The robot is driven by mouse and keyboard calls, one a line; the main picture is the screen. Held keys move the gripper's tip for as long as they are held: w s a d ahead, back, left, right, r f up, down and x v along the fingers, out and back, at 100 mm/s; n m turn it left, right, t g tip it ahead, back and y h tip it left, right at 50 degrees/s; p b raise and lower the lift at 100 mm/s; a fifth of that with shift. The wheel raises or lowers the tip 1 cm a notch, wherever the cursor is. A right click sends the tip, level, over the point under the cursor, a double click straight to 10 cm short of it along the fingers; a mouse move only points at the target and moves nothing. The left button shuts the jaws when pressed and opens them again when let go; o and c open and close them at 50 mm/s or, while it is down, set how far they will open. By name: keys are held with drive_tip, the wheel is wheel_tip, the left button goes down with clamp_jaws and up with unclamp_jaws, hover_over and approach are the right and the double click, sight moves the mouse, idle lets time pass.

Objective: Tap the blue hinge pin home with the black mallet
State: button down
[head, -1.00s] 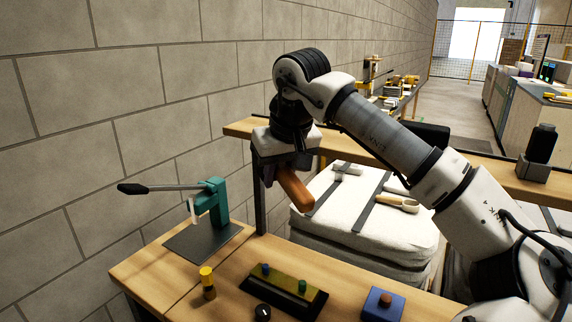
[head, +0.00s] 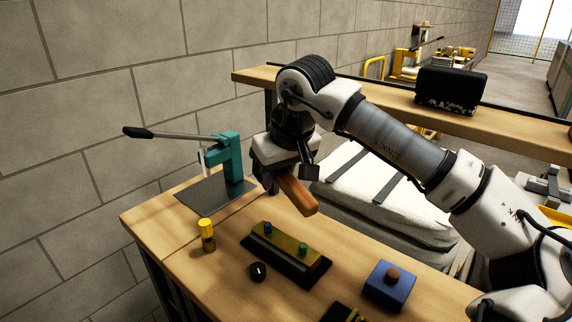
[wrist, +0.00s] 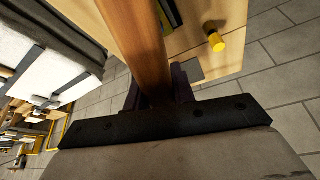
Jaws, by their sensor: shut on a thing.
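My gripper (head: 289,182) is shut on a brown wooden handle (head: 298,195), which slants down to the right over the bench; I take it for the mallet's handle. No black mallet head can be made out. In the wrist view the handle (wrist: 146,45) runs from the jaws (wrist: 160,95) out of the top edge. The blue hinge pin (head: 267,228) stands upright at the left end of an olive hinge plate (head: 285,242) on a dark base. A green pin (head: 303,249) stands at its right. The handle is above and behind the plate, apart from both pins.
A teal lever press (head: 230,158) stands at the bench's back left. A yellow-topped cylinder (head: 207,232), a black round piece (head: 258,272) and a blue block (head: 390,284) with a brown knob surround the plate. A raised wooden shelf (head: 390,98) with a black box (head: 450,90) runs behind.

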drive_tip(key=shift+s+f+n, duration=0.1)
drive_tip(key=shift+f+n, duration=0.2)
drive_tip(key=shift+f, duration=0.35)
drive_tip(key=shift+a+r, duration=0.1)
drive_tip(key=shift+r+g+p, duration=0.3)
drive_tip(key=shift+g+p, duration=0.1)
drive_tip(key=shift+p, duration=0.55)
drive_tip(key=g+h+p, duration=0.1)
drive_tip(key=p, duration=0.1)
drive_tip(key=shift+r+p, duration=0.15)
drive_tip(key=shift+p, duration=0.2)
drive_tip(key=b+x, duration=0.1)
drive_tip(key=x, duration=0.1)
drive_tip(key=b+x, duration=0.1)
drive_tip(key=b, duration=0.1)
drive_tip(key=s+b+x, duration=0.1)
drive_tip(key=x, duration=0.1)
drive_tip(key=shift+d+f+b, duration=0.3)
drive_tip(key=shift+f, duration=0.2)
drive_tip(key=shift+r, duration=0.1)
idle(1.5)
